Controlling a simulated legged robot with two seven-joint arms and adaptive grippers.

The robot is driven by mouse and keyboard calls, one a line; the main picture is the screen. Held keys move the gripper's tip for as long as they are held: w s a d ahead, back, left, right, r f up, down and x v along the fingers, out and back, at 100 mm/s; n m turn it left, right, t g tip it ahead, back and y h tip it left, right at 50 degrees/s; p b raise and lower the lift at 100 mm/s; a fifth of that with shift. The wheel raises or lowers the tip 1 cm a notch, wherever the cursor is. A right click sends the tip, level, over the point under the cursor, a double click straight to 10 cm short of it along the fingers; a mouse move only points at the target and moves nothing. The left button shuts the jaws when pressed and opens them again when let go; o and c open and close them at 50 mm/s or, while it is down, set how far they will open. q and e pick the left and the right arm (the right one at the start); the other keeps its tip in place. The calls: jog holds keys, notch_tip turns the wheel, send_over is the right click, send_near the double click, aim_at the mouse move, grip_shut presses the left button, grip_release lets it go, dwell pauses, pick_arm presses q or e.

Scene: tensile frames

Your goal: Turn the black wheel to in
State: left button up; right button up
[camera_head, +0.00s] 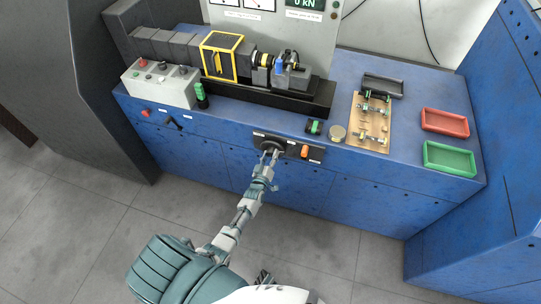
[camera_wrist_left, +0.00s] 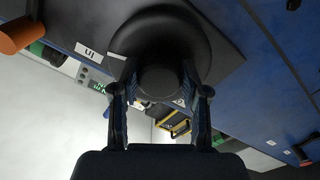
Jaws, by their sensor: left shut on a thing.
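The black wheel (camera_head: 271,146) sits on a dark plate on the front face of the blue bench. My left gripper (camera_head: 268,158) reaches it from below. In the left wrist view the round black wheel (camera_wrist_left: 160,32) fills the top middle, and the fingers of my left gripper (camera_wrist_left: 160,92) are shut on its protruding hub from both sides. A white label (camera_wrist_left: 87,51) reading IN, upside down in this view, is beside the wheel. My right gripper is not in view.
An orange knob (camera_head: 305,151) is just right of the wheel. On the bench are a grey button box (camera_head: 160,84), a machine with a yellow frame (camera_head: 221,56), a wooden board (camera_head: 370,122), a red tray (camera_head: 445,122) and a green tray (camera_head: 449,158). The floor in front is clear.

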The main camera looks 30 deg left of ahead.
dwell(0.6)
pick_arm(q)
jog(key=o, duration=1.1)
jog(key=shift+w+a, duration=0.1)
jog(key=shift+w, duration=0.05)
jog(key=v, duration=1.2)
